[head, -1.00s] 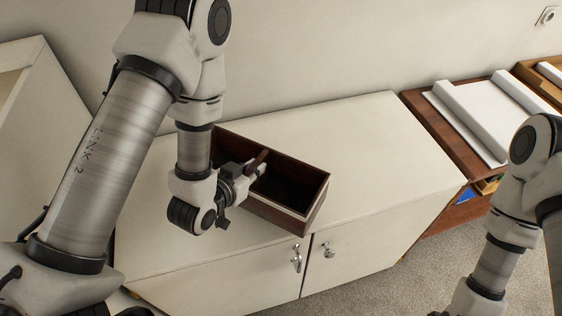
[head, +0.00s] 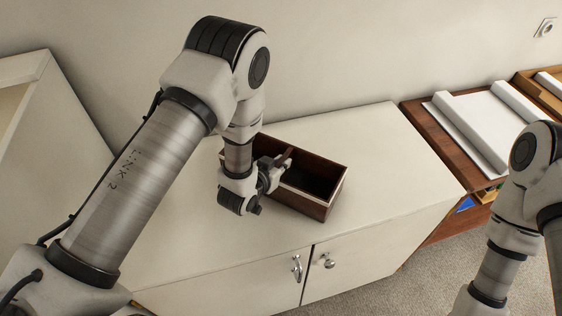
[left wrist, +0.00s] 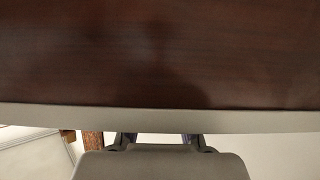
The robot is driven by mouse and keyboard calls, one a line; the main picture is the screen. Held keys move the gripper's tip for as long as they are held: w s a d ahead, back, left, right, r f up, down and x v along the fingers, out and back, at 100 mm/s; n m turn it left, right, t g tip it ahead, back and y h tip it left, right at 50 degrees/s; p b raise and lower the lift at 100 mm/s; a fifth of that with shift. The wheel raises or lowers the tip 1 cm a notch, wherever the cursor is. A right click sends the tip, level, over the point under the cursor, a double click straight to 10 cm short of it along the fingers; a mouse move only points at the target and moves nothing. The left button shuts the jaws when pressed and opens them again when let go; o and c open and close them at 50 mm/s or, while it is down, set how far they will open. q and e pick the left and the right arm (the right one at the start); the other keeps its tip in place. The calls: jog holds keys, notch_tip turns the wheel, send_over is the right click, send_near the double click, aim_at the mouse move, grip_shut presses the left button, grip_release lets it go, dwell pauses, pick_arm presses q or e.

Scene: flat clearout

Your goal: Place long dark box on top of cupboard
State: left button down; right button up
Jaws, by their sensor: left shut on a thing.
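The long dark box (head: 298,200) is an open-topped, dark reddish-brown box with a pale strip along its side. In the head view it is over the top of the cream cupboard (head: 390,145); I cannot tell whether its base touches the surface. In the left wrist view the dark wood of the box (left wrist: 160,55) fills the upper part, above a pale band. My right arm shows at the right edge, but its gripper is out of frame.
The cupboard top is clear to the right of the box. Its front has two doors with metal handles (head: 297,267). A brown wooden unit (head: 425,125) with white panels (head: 470,125) stands to the right. A pale open-fronted unit (head: 60,130) stands at the left, and a wall behind.

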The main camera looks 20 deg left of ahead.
pick_arm(q)
jog(key=c, duration=1.2)
grip_release()
jog(key=shift+r, duration=0.1)
jog(key=shift+s, duration=0.3)
jog(key=shift+b+v, duration=0.65)
jog(key=shift+v, duration=5.1)
